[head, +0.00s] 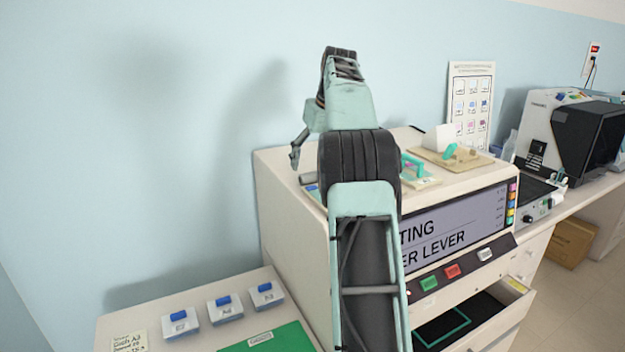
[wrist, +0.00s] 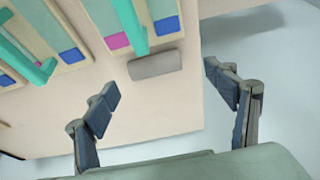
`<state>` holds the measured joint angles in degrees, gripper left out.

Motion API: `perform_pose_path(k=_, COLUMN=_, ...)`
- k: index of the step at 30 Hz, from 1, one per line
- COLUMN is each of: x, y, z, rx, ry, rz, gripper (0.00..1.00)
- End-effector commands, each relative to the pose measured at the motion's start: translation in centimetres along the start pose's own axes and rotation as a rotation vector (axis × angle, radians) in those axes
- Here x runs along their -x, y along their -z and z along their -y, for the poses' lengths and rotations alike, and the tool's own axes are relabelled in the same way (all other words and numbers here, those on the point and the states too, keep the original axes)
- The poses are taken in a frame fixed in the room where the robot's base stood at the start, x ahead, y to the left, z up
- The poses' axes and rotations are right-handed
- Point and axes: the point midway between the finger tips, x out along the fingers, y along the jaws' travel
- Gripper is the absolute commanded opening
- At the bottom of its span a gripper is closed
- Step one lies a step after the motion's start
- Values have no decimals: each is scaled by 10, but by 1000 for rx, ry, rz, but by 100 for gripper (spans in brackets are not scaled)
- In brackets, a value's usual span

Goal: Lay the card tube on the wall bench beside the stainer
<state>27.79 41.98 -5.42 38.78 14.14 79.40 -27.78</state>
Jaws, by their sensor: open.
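The card tube is a short grey-brown cylinder (wrist: 156,64) lying on the pale top of the stainer (wrist: 130,110), close to its edge. In the head view, a grey end of the tube (head: 308,178) shows beside my arm. The stainer (head: 290,225) is a large cream machine with a display, partly hidden by my arm. My gripper (wrist: 161,82) is open and empty above the stainer top, its fingers spread to either side of the tube, which lies just beyond the tips. In the head view it hangs over the stainer's left rear (head: 296,155). The wall bench (head: 125,328) is at lower left.
Slide racks with teal handles (wrist: 140,28) lie beside the tube. An open drawer (head: 470,320) juts from the stainer's front. The wall stands close behind.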

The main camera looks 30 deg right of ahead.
Motion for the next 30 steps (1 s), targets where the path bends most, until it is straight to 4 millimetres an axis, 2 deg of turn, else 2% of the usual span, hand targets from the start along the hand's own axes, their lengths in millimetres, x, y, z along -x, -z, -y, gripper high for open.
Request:
perform_pose_path(k=8, x=-19, y=1, z=-3, rx=-2, ry=-1, rz=2, gripper=78)
perform_pose_path(k=16, x=-56, y=2, z=-8, rx=-2, ry=-1, rz=1, gripper=78)
perform_pose_path(k=23, x=-59, y=3, z=-8, rx=-2, ry=-2, rz=0, gripper=78)
perform_pose_path(k=30, x=-59, y=3, z=-8, rx=-2, ry=-2, rz=0, gripper=53)
